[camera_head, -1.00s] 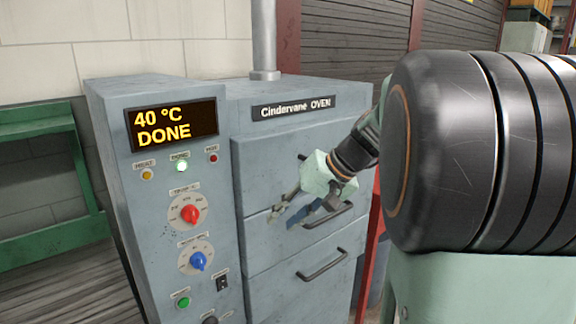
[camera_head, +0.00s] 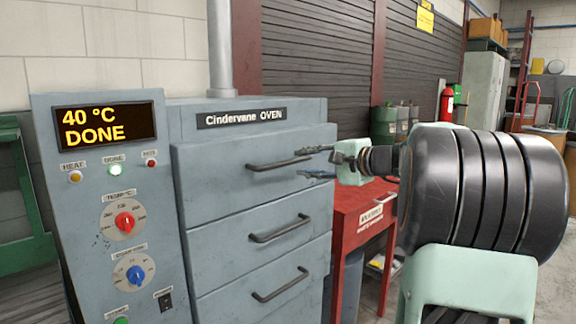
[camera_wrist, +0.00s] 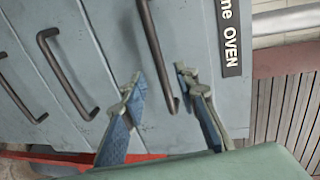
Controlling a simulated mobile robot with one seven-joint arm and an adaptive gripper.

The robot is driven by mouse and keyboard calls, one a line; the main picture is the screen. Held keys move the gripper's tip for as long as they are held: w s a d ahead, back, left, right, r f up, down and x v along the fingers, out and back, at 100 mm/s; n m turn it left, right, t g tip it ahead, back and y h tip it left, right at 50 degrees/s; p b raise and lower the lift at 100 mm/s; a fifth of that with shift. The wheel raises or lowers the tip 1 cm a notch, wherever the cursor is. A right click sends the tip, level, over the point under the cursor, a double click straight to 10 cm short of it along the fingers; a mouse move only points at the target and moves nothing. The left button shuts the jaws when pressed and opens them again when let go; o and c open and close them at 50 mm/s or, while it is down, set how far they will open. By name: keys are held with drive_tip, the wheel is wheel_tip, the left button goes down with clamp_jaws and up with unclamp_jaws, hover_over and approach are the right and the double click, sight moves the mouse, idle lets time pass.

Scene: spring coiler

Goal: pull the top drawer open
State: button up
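The top drawer (camera_head: 215,180) is a grey-blue front panel on the oven, just under its name plate. It looks shut, in line with the drawers below. Its dark bar handle (camera_head: 279,164) runs across the upper right of the panel. My gripper (camera_head: 301,163) is at the right end of this handle, coming in from the right. In the wrist view my gripper (camera_wrist: 160,80) has its two fingers apart, with the end of the top handle (camera_wrist: 158,50) showing between them. I cannot tell whether either finger touches it.
Two more drawer handles, middle (camera_head: 280,228) and bottom (camera_head: 280,284), sit below. The control panel (camera_head: 110,210), reading 40 °C DONE, is left of the drawers. A red table (camera_head: 350,225) stands close right of the oven. Open floor shows farther right.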

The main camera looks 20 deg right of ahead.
sight(288, 163)
drive_tip(key=x, duration=0.8)
drive_tip(key=shift+c, duration=0.3)
clamp_jaws()
